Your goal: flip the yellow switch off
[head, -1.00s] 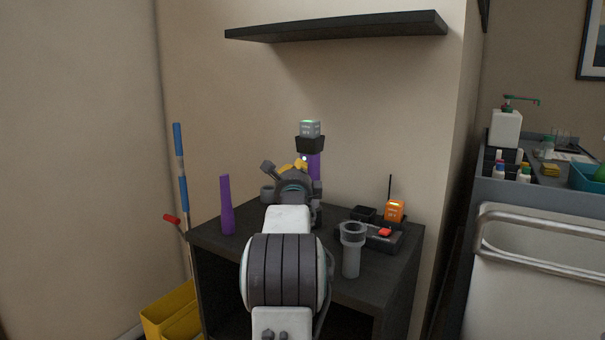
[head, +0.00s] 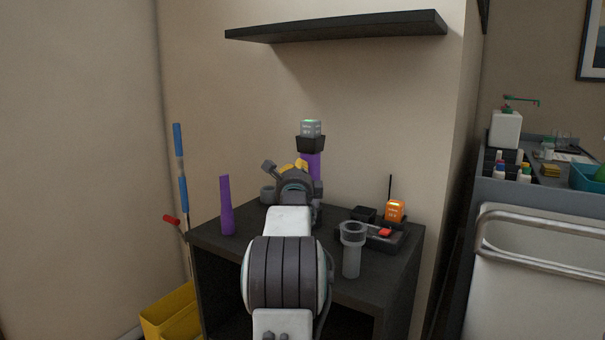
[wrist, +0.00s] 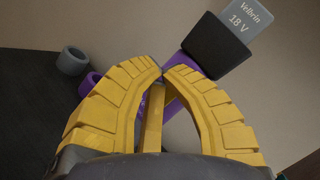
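My gripper (wrist: 163,71) has yellow ribbed fingers. Their tips nearly meet in the wrist view, with nothing visible gripped between them. A thin yellow bar (wrist: 152,118) shows between the fingers near the palm; I cannot tell whether it is the switch or part of my gripper. Behind the tips is a purple tool (wrist: 176,98) with a black foot and a grey "Velbrin 18 V" battery (wrist: 246,24). In the head view the purple tool (head: 314,165) stands battery up behind my gripper (head: 296,165), which hides its lower part. No yellow switch is clearly identifiable.
The dark cabinet top (head: 270,240) also holds a purple cone (head: 227,205) at left, a grey flashlight-like cylinder (head: 352,250), and a black tray with an orange device (head: 395,211) at right. A dark shelf (head: 335,27) hangs above. A sink counter is at far right.

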